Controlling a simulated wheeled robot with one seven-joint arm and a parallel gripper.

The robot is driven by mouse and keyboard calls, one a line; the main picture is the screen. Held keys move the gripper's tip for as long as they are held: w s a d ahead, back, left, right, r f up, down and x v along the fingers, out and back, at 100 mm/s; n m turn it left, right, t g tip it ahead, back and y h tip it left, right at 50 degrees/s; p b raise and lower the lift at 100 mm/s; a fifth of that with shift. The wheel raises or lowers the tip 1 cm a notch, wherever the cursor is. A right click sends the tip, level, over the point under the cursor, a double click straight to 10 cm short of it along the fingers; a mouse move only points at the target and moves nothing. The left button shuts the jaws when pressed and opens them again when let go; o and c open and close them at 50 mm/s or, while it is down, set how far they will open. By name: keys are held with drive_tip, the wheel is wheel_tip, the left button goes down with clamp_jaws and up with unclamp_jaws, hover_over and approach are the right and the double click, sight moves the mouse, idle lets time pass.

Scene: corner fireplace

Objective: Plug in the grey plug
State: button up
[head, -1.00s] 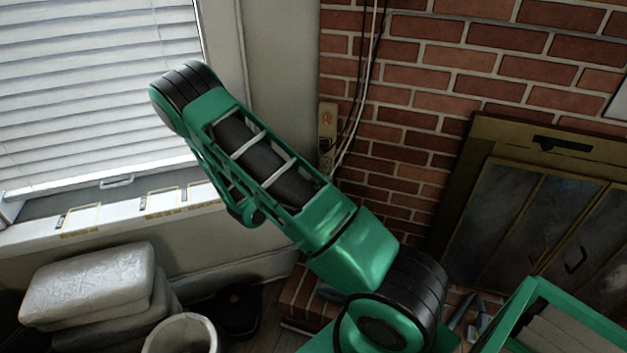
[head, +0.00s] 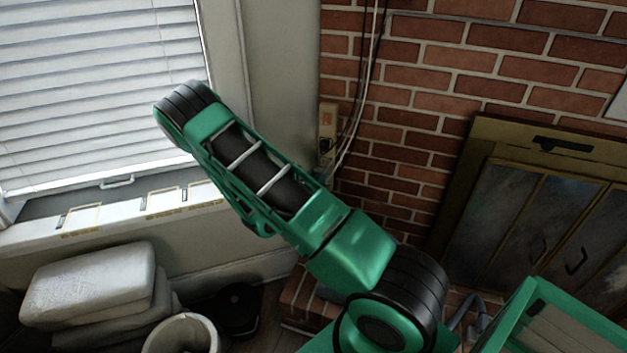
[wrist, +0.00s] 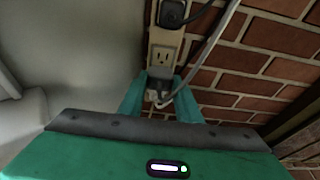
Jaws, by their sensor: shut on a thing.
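The grey plug (wrist: 159,78) is between the fingertips of my gripper (wrist: 160,85) in the wrist view, and my gripper is shut on it. The plug is at the lower end of the beige outlet strip (wrist: 166,38). I cannot tell whether its prongs are in a socket. An empty socket (wrist: 165,55) shows just above it, and a black plug (wrist: 173,12) sits in the strip higher up. In the head view the strip (head: 328,118) is on the wall beside the bricks. My forearm hides most of my gripper there.
Pale cables (wrist: 215,45) hang beside the strip, close to my right finger. A brick wall (head: 430,80) is to the right, with a brass-framed fireplace (head: 475,150). A window with blinds (head: 90,90), stacked cushions (head: 90,280) and a white bin (head: 182,335) are on the left.

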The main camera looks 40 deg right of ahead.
drive_tip(key=shift+w+d, duration=0.35)
drive_tip(key=shift+d, duration=0.3)
drive_tip(key=shift+w+d, duration=0.4)
drive_tip(key=shift+d, duration=0.2)
drive_tip(key=shift+w+d, duration=0.35)
drive_tip(key=shift+d, duration=0.3)
drive_tip(key=shift+s+r, duration=0.1)
idle(0.8)
drive_tip(key=shift+w+d, duration=0.25)
drive_tip(key=shift+d, duration=0.2)
idle(0.3)
drive_tip(key=o, duration=1.1)
drive_tip(key=shift+c, duration=0.2)
approach(319, 171)
drive_tip(key=x, duration=0.3)
drive_tip(key=shift+w+a, duration=0.1)
